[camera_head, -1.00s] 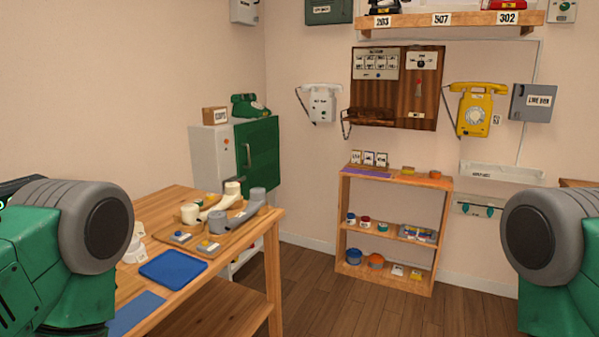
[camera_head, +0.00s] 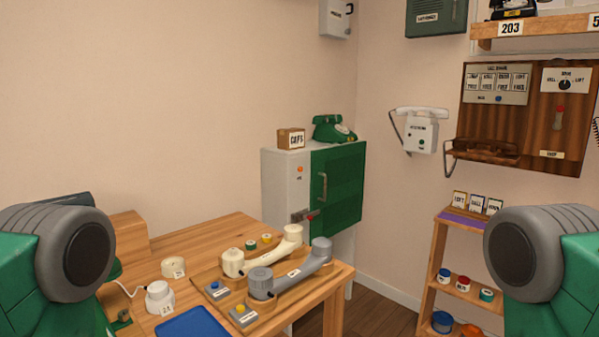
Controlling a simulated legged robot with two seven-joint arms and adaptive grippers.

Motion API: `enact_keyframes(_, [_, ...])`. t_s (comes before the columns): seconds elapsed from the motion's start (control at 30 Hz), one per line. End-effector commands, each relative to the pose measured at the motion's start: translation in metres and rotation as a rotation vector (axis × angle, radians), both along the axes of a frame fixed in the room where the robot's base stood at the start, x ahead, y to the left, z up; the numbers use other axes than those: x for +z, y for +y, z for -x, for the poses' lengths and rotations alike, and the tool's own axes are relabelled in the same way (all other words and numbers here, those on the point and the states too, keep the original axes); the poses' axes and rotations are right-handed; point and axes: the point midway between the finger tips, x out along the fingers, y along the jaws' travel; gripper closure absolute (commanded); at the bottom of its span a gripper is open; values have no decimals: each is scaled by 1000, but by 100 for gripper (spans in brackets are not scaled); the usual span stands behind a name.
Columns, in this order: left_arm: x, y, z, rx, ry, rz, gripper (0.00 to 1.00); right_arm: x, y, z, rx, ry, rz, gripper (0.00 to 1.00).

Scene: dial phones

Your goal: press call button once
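A wooden wall panel (camera_head: 470,129) at the right carries a white call board (camera_head: 497,84) with several labelled plates and a small blue button (camera_head: 498,99). On the table, a small block with a blue button (camera_head: 215,288) and one with a yellow button (camera_head: 241,313) sit by the handsets. I cannot read which is the call button. Only my arms' round grey and green joints show at both lower sides; neither gripper is in view.
The wooden table (camera_head: 203,247) holds a cream handset (camera_head: 262,252), a grey handset (camera_head: 290,272) and a blue mat (camera_head: 192,324). A green-doored cabinet (camera_head: 337,187) stands behind it. A white wall phone (camera_head: 420,132) hangs left of the panel, above a small shelf (camera_head: 447,241).

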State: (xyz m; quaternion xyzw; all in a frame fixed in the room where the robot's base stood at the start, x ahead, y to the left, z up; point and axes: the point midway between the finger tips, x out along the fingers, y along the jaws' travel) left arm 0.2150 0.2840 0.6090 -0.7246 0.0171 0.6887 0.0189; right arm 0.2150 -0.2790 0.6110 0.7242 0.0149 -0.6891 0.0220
Motion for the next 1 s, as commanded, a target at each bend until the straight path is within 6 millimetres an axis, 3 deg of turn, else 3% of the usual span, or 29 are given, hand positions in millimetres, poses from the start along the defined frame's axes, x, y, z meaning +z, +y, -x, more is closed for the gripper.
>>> enact_keyframes(0.03, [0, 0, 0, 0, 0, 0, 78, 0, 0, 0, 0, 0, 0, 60])
enact_keyframes(0.1, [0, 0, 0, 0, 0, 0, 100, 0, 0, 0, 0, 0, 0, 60])
enact_keyframes(1.0, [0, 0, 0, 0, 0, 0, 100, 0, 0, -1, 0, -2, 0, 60])
